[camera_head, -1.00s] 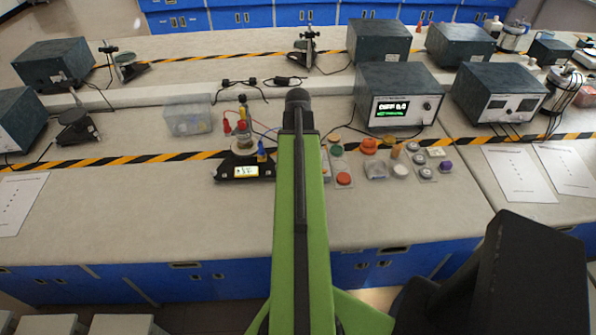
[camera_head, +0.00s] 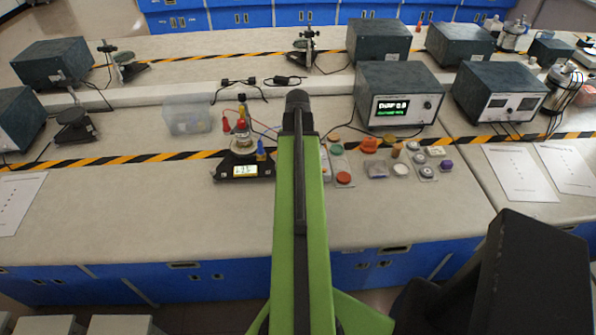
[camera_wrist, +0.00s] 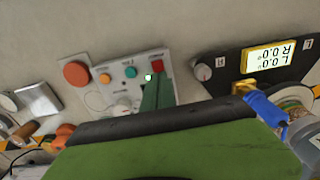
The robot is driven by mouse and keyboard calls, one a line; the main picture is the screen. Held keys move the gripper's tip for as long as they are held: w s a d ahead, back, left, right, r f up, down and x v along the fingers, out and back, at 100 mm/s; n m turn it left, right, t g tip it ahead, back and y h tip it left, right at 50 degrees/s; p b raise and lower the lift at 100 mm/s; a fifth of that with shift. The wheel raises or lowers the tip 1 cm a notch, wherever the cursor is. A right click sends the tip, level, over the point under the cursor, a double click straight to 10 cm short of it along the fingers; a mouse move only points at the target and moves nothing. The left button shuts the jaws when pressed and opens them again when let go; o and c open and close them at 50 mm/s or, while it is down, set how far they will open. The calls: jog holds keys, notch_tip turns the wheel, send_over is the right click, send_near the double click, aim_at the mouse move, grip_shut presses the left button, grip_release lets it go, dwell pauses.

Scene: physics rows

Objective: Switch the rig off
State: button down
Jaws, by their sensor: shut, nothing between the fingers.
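A pale control panel (camera_wrist: 118,85) lies on the bench in the wrist view. It has an orange button, a teal button, a small lit pale-green lamp (camera_wrist: 148,77) and a red switch (camera_wrist: 157,66). A larger red button (camera_wrist: 76,72) sits just left of it. My gripper (camera_wrist: 157,88) is shut and empty, its green fingers over the panel's right part, near the lamp and red switch; contact cannot be told. In the head view my green arm hides most of the panel. The black rig base with a lit display (camera_head: 245,170) stands left of the arm.
A power supply (camera_head: 398,95) with a lit display stands behind, to the right. Several small parts and knobs lie right of my arm. A clear plastic box (camera_head: 188,118) and cables are at the left. The front left of the bench (camera_head: 140,215) is clear.

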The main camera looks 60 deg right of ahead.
jog(key=shift+f+b, duration=0.3)
jog(key=shift+f, duration=0.05)
notch_tip(320, 180, up, 7)
jog(key=p, duration=0.7)
jog(key=shift+w, duration=0.1)
dwell(0.4)
